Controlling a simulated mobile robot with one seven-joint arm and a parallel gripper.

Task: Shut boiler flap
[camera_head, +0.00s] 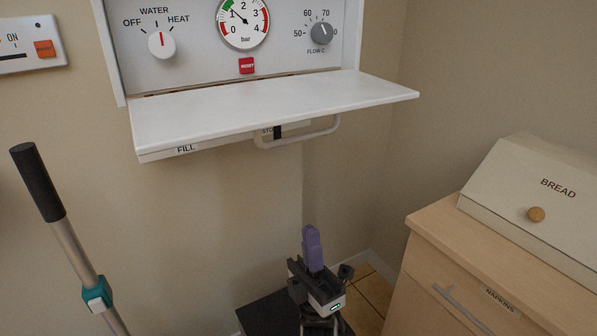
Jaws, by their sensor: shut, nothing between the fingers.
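The boiler flap (270,105) is a white panel hinged at the bottom of the boiler front (195,70). It is folded down and stands out nearly level, so the control panel behind it is uncovered. A pale loop handle (325,131) shows under the flap's front right part. My gripper (311,233) is low in the middle of the view, well below the flap and apart from it. Its purple fingers are together, pointing up, with nothing between them.
A wooden cabinet (395,270) with a bread box (535,200) on it stands at the right. A pole with a black grip (37,180) leans at the left. A switch plate (30,62) is on the wall at upper left. The space between flap and gripper looks clear.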

